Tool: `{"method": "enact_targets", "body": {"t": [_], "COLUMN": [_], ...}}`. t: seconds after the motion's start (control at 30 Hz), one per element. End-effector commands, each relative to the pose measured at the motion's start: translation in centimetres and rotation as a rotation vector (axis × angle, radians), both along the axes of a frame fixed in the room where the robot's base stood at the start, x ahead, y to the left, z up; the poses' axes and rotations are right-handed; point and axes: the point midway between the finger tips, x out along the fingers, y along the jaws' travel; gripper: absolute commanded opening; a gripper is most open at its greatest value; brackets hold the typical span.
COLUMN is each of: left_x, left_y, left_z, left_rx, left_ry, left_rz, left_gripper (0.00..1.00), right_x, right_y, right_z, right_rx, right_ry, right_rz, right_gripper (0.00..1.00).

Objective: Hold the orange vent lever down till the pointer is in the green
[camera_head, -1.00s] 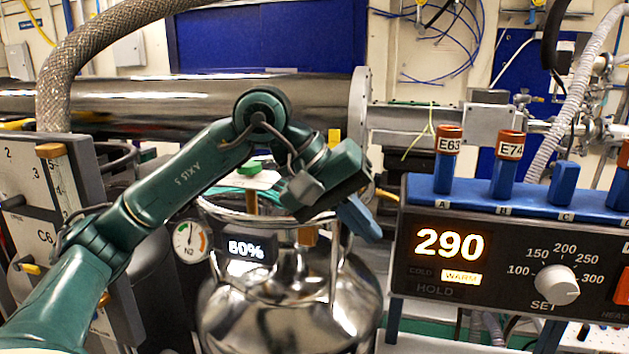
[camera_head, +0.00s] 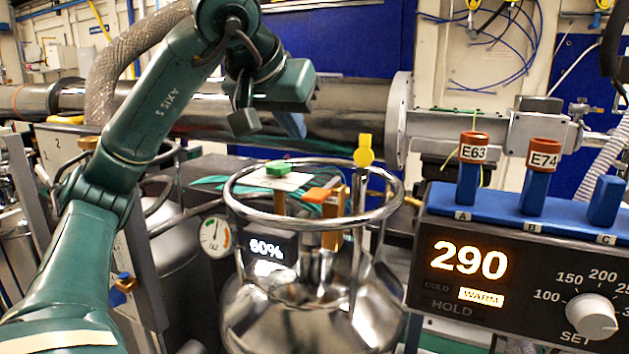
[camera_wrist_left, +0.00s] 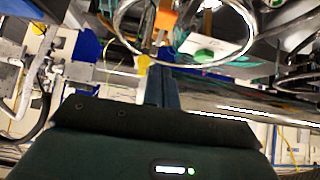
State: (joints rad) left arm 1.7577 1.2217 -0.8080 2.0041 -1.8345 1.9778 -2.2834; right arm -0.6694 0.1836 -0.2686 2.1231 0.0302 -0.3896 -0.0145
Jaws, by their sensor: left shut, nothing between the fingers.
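The orange vent lever (camera_head: 318,196) is on top of the shiny steel dewar (camera_head: 310,312), inside its ring handle. It also shows in the left wrist view (camera_wrist_left: 165,18). A small round gauge (camera_head: 214,237) with a white dial stands left of the dewar. Its dark pointer stands near upright; whether it is in the green is too small to tell. My left gripper (camera_head: 292,124) is above and behind the ring handle, clear of the lever. Its blue fingers are shut and empty, and show in the left wrist view (camera_wrist_left: 163,88). My right gripper is not in view.
A yellow-topped valve (camera_head: 364,151) and a green knob (camera_head: 277,168) rise by the ring handle. A display (camera_head: 266,249) on the dewar seems to read 60%. A controller box (camera_head: 470,262) showing 290 stands at right. A steel beam pipe (camera_head: 340,118) runs behind.

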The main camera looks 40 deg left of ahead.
Motion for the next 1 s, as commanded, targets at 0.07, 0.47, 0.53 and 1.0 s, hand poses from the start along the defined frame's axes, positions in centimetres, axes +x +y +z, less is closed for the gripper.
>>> {"method": "enact_targets", "body": {"t": [0.07,0.47,0.53,1.0], "left_x": [0.3,5.3,6.3,6.7], "left_y": [0.1,1.7,2.0,2.1], "left_z": [-0.4,-5.8,-6.7,-11.1], "left_rx": [-0.001,0.000,-0.001,-0.001], "left_ry": [0.003,0.006,0.006,0.000], "left_rz": [0.001,0.001,0.002,0.001], "left_gripper": [0.00,0.00,0.00,0.00], "right_x": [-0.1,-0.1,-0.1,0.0], "right_y": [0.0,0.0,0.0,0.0], "right_z": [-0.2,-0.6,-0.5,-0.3], "right_rx": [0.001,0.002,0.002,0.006], "right_ry": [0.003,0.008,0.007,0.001], "right_rz": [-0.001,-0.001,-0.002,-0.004], "right_gripper": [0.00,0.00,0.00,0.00]}}
